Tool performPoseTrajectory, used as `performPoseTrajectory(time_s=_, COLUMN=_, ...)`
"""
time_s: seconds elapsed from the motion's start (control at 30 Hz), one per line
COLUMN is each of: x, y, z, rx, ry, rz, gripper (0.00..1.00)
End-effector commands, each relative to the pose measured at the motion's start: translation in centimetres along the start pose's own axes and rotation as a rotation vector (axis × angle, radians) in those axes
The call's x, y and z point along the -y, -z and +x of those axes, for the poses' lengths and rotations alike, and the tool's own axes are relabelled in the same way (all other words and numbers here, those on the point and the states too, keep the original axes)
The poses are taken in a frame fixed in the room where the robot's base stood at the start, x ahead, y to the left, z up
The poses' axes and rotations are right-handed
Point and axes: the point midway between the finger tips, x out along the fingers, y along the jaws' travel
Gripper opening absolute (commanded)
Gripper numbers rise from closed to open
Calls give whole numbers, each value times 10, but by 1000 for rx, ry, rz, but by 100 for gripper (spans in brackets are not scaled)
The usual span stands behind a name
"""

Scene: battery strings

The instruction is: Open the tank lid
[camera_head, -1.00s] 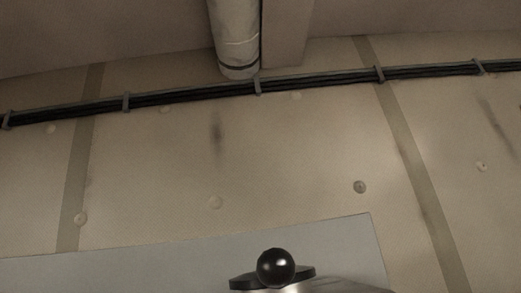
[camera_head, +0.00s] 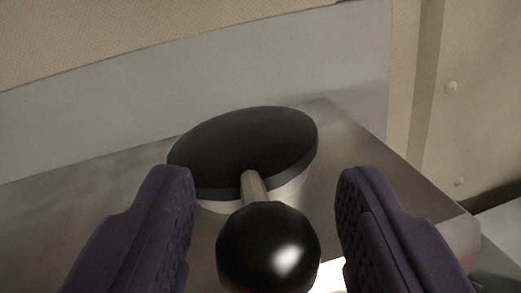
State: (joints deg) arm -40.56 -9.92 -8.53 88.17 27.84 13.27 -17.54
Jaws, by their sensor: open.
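The tank lid (camera_head: 235,145) is a black round disc on a pale neck, on top of a grey metal tank (camera_head: 345,130). A short metal stem (camera_head: 254,187) runs from the lid toward me and ends in a shiny black ball knob (camera_head: 266,248). My gripper (camera_head: 265,195) shows as two purple ridged fingers, one on each side of the knob. The fingers are open, with a gap between each finger and the knob. The lid sits down on its neck, as far as I can see. The lower part of the knob is cut off by the frame.
A grey panel (camera_head: 300,55) stands behind the tank. A padded beige wall (camera_head: 150,30) rises beyond it. The tank's right edge drops off toward a pale surface (camera_head: 505,235) at the lower right.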

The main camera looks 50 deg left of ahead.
Motion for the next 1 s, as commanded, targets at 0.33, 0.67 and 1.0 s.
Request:
performPoseTrajectory(time_s=0.33, x=0, y=0, z=3, rx=0, ry=-1, rz=-1, gripper=41)
performPoseTrajectory(time_s=0.67, x=0, y=0, z=3, rx=1, ry=-1, rz=-1, gripper=0)
performPoseTrajectory(time_s=1.0, x=2, y=18, z=4, rx=67, ry=-16, rz=-16, gripper=0)
